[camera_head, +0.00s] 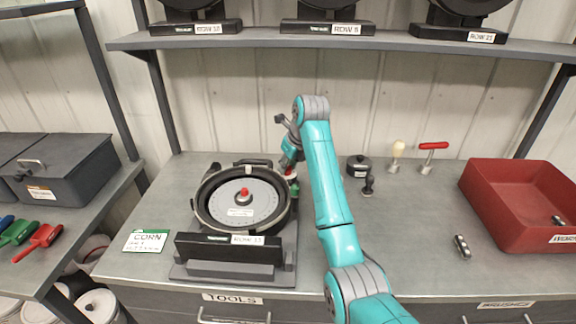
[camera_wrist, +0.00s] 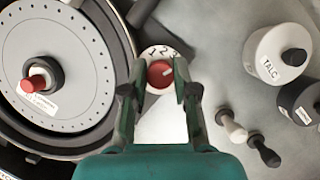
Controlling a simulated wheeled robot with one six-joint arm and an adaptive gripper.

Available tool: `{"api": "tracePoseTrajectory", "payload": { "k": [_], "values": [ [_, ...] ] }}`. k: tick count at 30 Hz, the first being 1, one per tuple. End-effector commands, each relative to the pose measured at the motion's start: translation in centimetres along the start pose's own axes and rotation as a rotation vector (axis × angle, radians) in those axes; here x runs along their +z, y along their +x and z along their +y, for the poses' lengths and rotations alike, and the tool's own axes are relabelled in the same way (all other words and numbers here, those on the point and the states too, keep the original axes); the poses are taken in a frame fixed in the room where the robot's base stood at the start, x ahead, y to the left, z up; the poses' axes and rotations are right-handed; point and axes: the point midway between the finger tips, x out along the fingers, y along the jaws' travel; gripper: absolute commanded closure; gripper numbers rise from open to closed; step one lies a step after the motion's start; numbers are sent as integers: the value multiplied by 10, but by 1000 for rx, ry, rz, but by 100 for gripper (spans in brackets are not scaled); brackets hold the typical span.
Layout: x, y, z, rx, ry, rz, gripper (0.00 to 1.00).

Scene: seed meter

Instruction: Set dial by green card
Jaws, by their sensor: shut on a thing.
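The seed meter (camera_head: 212,190) is a round black housing with a grey perforated disc (camera_head: 240,202) and a red centre knob, on a stand at the left of the bench. The dial (camera_wrist: 149,54) is a small white ring with numbers, 1 and 2 legible, and a red knob (camera_wrist: 159,73) with a white mark, beside the housing. My gripper (camera_wrist: 158,88) is shut on the red knob. In the head view, my gripper (camera_head: 289,170) is at the housing's right rim and partly hides the dial. The green card (camera_head: 146,241) reads CORN; its smaller lines are unreadable here.
A red bin (camera_head: 516,203) stands at the right of the bench. A black jar (camera_head: 358,166), a red T-handled tool (camera_head: 430,157) and a small metal piece (camera_head: 462,246) stand or lie nearer the middle. The wrist view shows a TALC container (camera_wrist: 277,55). A shelf (camera_head: 340,40) runs above.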

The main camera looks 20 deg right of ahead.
Motion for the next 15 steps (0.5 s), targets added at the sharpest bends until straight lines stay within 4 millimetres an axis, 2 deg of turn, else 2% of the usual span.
{"api": "tracePoseTrajectory", "payload": {
  "k": [9,10,12,15],
  "values": [
    [0,0,1,1,0,1,100],
    [0,0,1,1,0,1,64],
    [0,0,0,1,0,1,47],
    [0,0,1,1,0,1,46]
  ]
}}
